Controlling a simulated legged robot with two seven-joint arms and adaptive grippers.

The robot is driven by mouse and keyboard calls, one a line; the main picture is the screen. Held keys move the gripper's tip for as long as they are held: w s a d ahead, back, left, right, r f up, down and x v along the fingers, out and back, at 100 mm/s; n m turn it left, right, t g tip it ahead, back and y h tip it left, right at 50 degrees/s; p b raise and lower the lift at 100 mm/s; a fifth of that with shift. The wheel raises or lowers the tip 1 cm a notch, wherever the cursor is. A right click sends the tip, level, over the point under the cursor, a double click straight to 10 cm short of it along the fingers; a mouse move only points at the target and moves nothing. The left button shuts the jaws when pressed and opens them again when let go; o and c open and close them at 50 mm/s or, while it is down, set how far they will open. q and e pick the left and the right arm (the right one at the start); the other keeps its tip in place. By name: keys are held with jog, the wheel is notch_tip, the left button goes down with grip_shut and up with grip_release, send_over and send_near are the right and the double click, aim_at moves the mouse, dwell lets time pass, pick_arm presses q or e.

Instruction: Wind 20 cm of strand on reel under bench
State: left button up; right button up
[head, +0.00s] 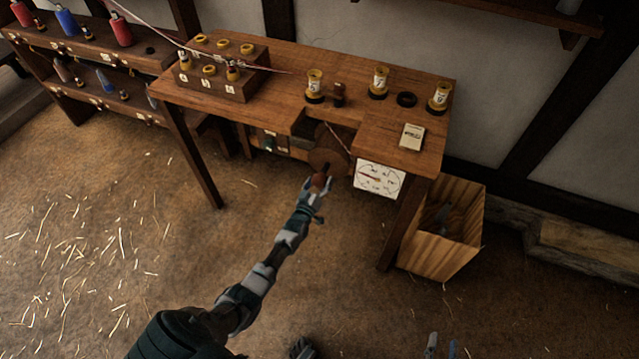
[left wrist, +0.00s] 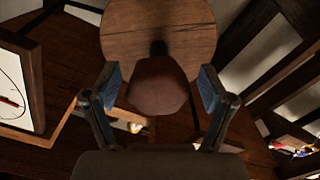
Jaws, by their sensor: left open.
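The reel (head: 325,157) is a round wooden disc below the bench, in the gap at its front edge. Its brown knob (head: 319,180) faces me. The strand (head: 336,137) slants from the bench top down to the reel; it also stretches across from the upper left. My left gripper (head: 316,189) is at the knob. In the left wrist view the knob (left wrist: 157,88) sits between the parted fingers, with the reel's disc (left wrist: 160,28) behind it. Whether the fingers touch it is unclear. My right gripper (head: 442,347) shows only fingertips, apart and empty, at the bottom edge.
A white dial (head: 379,179) with a red pointer hangs right of the reel. A wooden bin (head: 450,240) stands by the right bench leg. The bench top (head: 365,100) carries spools, a notepad (head: 412,137) and a block of yellow-ringed pegs (head: 220,85). The straw-strewn floor at left is clear.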

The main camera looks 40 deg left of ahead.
pick_arm(q)
jog(key=v, duration=1.2)
